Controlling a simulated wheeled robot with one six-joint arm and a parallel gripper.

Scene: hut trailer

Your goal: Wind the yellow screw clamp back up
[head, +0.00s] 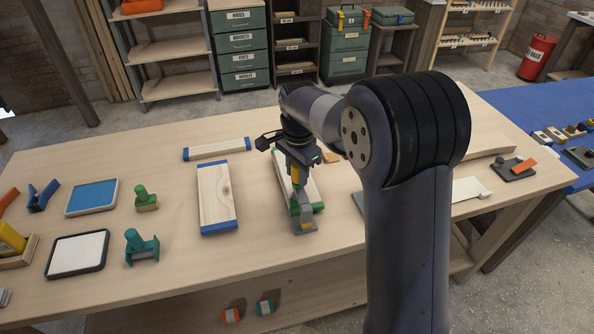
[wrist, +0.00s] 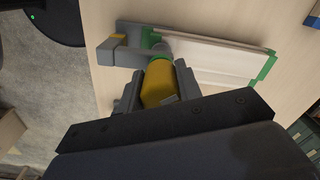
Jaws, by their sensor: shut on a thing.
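The yellow screw clamp (head: 303,226) stands at the near end of a pale board with green ends (head: 312,190) on the workbench. In the wrist view, its grey frame (wrist: 118,52) reaches past the board's edge, and its yellow handle (wrist: 158,82) points toward my wrist. My gripper (head: 298,190) comes down over the clamp from above. In the wrist view, my gripper (wrist: 159,88) has one finger on each side of the yellow handle and is shut on it. Whether the screw's foot touches the board is hidden.
A blue-ended board (head: 216,195) lies just left of the clamp, with a narrower one (head: 218,149) behind it. Two green clamps (head: 141,246) (head: 146,199) and two trays (head: 77,254) (head: 92,197) are further left. Bare wood lies in front of the clamp.

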